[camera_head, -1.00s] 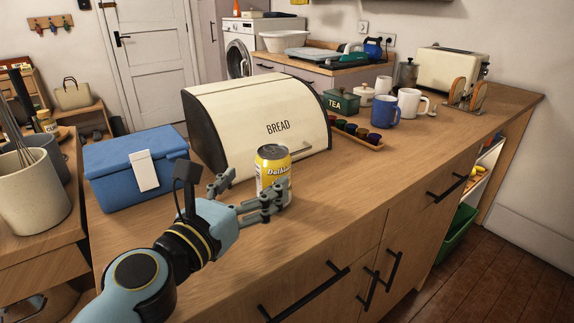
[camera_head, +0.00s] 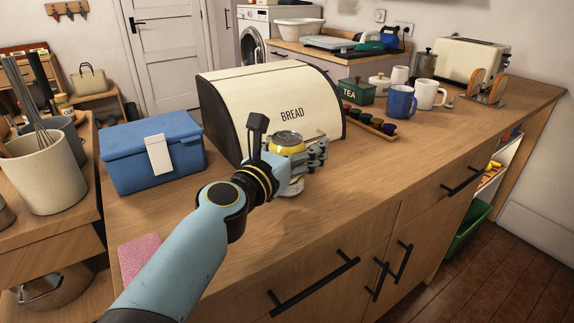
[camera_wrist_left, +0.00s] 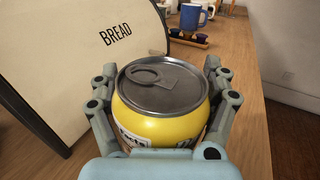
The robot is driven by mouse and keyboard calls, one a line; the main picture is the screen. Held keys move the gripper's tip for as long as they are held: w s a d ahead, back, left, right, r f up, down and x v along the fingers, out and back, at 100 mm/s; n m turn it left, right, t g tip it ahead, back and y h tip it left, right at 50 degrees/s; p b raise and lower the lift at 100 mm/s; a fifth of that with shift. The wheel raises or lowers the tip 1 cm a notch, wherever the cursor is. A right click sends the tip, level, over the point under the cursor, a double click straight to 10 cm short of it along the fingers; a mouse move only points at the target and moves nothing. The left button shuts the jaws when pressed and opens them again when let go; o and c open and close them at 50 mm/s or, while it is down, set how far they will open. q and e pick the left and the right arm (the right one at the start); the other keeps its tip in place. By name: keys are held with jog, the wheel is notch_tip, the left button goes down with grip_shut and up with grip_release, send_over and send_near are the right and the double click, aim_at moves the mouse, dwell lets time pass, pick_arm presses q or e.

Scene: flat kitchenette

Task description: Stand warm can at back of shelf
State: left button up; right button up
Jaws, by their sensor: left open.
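A yellow can (camera_head: 287,148) with a silver top stands upright on the wooden counter, in front of the bread bin. In the left wrist view the can (camera_wrist_left: 160,125) sits between my finger pads, its pull-tab lid facing the camera. My left gripper (camera_head: 305,158) is open, with one finger on each side of the can; its links hide much of the can's body. Whether the fingers touch it, I cannot tell. An open shelf (camera_head: 492,172) with yellow items shows under the counter's right end. My right gripper is not in view.
The cream bread bin (camera_head: 270,98) stands close behind the can. A blue box (camera_head: 152,160) is to the left, and a tray of small cups (camera_head: 370,122) and mugs (camera_head: 402,101) to the right. The counter's front right is clear.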

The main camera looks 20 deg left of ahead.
pick_arm(q)
grip_shut()
dwell(0.4)
dwell(0.6)
